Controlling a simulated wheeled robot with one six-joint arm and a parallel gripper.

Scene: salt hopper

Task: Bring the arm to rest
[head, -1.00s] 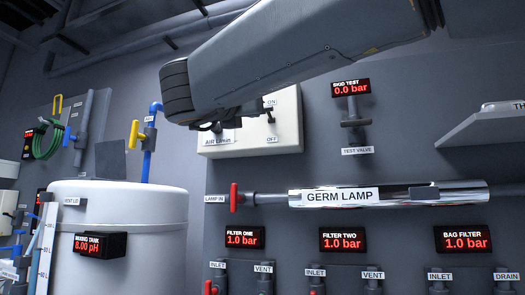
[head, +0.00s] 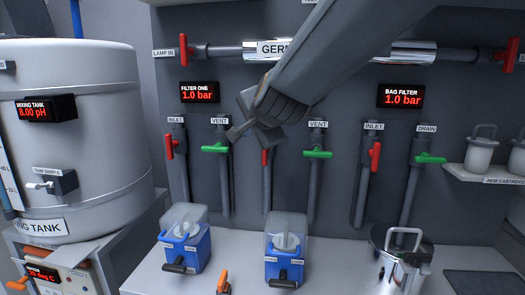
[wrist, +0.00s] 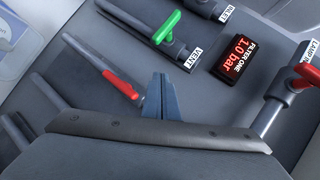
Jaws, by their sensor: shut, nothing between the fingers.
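My arm reaches in from the upper right in the head view, in front of the grey skid panel (head: 340,92). My gripper (head: 236,132) is shut and empty, pointing left and down near the left green vent valve (head: 216,148). It hides part of the panel and the second filter's display. In the wrist view my gripper (wrist: 161,97) shows its fingers together, beside a red-handled valve (wrist: 123,84) and the green vent handle (wrist: 167,27). I cannot tell whether it touches the panel.
Two blue filter housings (head: 184,243) and a metal bag filter vessel (head: 402,258) stand on the counter. The mixing tank (head: 85,130) is at left. A shelf (head: 490,176) with white cartridges juts out at right. Red inlet handles (head: 169,146) stick out from the panel.

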